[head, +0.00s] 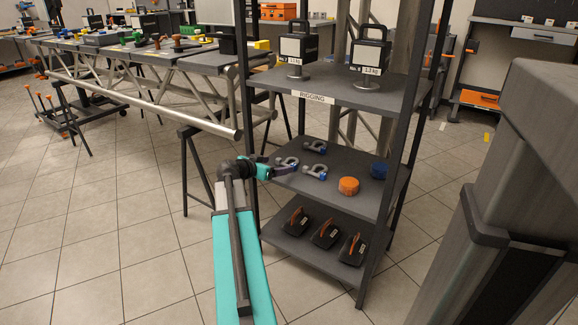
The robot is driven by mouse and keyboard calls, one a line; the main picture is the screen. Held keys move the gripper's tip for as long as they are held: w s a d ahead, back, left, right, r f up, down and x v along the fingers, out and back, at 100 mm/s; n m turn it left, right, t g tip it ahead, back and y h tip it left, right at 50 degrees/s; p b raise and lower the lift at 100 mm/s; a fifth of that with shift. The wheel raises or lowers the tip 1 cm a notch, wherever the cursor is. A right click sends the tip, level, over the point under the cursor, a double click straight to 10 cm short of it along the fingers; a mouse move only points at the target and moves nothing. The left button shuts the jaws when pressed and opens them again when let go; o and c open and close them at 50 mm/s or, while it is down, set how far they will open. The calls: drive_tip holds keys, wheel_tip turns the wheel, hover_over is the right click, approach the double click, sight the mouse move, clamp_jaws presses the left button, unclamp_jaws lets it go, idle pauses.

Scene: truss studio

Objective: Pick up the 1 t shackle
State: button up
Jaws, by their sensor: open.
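Three grey shackles with blue pins lie on the middle shelf (335,200) of the dark rack: one at the back (316,146), one at the left (288,161) and one nearer the front (316,172). Their size marks are too small to read, so I cannot tell which is the 1 t shackle. My gripper (288,170) is open at the shelf's left edge, close to the left shackle. I cannot tell whether it touches it. The fingertips are small and partly blend with the shelf.
An orange roll (348,186) and a blue roll (379,169) sit right of the shackles. Two black weights (298,48) (369,54) stand on the shelf above, labelled RIGGING. Black items with orange handles (325,234) fill the lower shelf. Rack posts (383,240) bound the sides.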

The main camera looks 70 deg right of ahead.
sight(283, 164)
idle(0.3)
drive_tip(key=shift+b+x, duration=1.15)
drive_tip(key=shift+x, duration=1.4)
drive_tip(key=shift+r, duration=0.1)
drive_tip(key=c, duration=0.8)
drive_tip(key=shift+c, duration=0.3)
drive_tip(key=shift+r, duration=0.2)
